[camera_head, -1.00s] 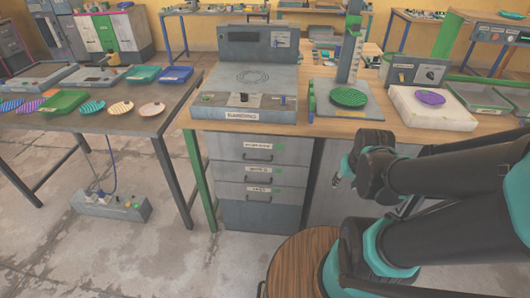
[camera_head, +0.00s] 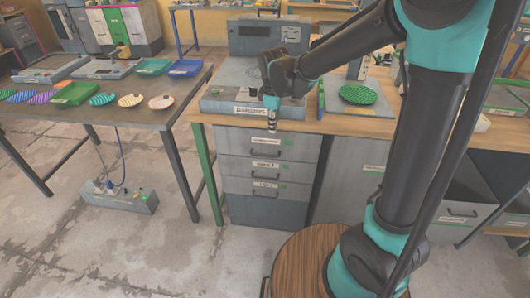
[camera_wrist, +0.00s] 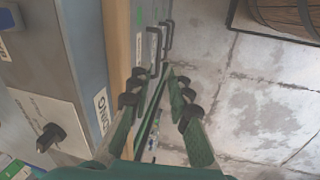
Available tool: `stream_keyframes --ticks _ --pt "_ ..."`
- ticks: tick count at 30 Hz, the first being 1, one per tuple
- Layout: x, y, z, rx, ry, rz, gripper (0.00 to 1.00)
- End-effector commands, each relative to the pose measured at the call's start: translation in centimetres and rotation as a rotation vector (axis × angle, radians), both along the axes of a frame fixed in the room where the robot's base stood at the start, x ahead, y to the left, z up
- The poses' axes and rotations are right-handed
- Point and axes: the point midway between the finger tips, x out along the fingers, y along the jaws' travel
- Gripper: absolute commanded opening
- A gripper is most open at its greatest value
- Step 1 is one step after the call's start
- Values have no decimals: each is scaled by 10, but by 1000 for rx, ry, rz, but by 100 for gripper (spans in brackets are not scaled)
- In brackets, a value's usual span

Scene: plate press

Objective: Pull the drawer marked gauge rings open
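A grey cabinet under the bench holds a stack of drawers: a top drawer (camera_head: 235,142), a middle drawer (camera_head: 233,167) and a lower drawer (camera_head: 235,187). All look closed. Each has a dark bar handle and a white label too small to read surely, so I cannot tell which is marked gauge rings. My gripper (camera_head: 272,120) points down at the bench's front edge, just above the top drawer's handle (camera_head: 265,153). In the wrist view my gripper (camera_wrist: 160,88) has its fingers apart, with nothing between them. The dark drawer handles (camera_wrist: 154,42) show just beyond the fingertips.
A grey press base (camera_head: 225,105) stands on the wooden bench top (camera_head: 340,124), close to my gripper. A round green plate (camera_head: 358,94) lies to its right. A side table (camera_head: 150,112) with coloured plates is at left. The floor before the drawers is open.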

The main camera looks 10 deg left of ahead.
Motion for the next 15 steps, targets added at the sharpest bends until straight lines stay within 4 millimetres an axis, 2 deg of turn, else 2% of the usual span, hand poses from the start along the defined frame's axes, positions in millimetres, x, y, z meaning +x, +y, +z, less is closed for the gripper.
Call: stream_keyframes --ticks 1,4,10,15 --pt "1 16 0 -12 4 53 19" --pt "3 32 0 -29 9 114 19" --pt "6 37 -13 -35 10 134 19" --pt "12 36 -41 -34 10 132 19"
